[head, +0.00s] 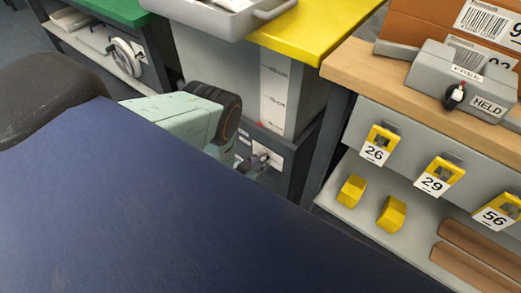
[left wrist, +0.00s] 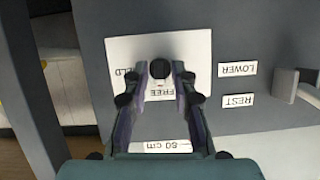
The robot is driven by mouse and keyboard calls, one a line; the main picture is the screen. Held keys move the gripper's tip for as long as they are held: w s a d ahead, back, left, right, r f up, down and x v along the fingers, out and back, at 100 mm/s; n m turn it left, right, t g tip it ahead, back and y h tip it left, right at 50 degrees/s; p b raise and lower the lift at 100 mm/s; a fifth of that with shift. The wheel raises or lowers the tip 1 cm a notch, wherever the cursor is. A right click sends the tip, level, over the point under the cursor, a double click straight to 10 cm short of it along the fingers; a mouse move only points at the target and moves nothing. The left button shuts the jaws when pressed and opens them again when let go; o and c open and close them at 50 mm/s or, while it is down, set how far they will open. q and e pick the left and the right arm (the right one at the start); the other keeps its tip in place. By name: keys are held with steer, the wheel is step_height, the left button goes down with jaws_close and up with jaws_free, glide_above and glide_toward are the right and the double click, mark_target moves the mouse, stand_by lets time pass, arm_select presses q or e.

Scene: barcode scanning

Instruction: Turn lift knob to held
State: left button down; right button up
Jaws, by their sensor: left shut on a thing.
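The lift knob (left wrist: 160,70) is a small black knob on a white plate (left wrist: 195,45) on a grey panel. The plate shows upside down in the left wrist view, with FREE just below the knob and a partly covered HELD label (left wrist: 128,74) to its left. My left gripper (left wrist: 160,82) has its fingertips on both sides of the knob, shut on it. In the head view my left gripper (head: 256,162) reaches the dark panel under the yellow table. The knob's exact pointing is unclear. My right gripper is not in view.
LOWER (left wrist: 238,69) and REST (left wrist: 238,101) labels sit near a grey handle (left wrist: 291,86). A yellow table (head: 315,25) holds a grey tray (head: 225,22). A separate grey box (head: 440,75) with FREE and HELD labels stands on the wooden bench (head: 350,68), above yellow numbered holders (head: 436,178).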

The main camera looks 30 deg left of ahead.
arm_select(q)
steer(key=m+y, duration=0.2)
steer(key=shift+d+f+m, duration=0.15)
steer(key=shift+d+m, duration=0.1)
steer(key=shift+m, duration=0.05)
steer(key=shift+d+f+m+t+y+b, duration=0.1)
steer(key=shift+m+t+y+b, duration=0.4)
steer(key=shift+m, duration=0.95)
steer(key=shift+f+m+t+y+b, duration=0.2)
steer(key=shift+m+t+y, duration=0.3)
steer(key=shift+m+y, duration=0.7)
steer(key=shift+d+f+m+t+y+b, duration=0.1)
steer(key=shift+m+t+y+b, duration=0.35)
steer(key=shift+m, duration=1.3)
steer(key=c, duration=1.4)
jaws_free()
steer(key=shift+s, duration=0.1)
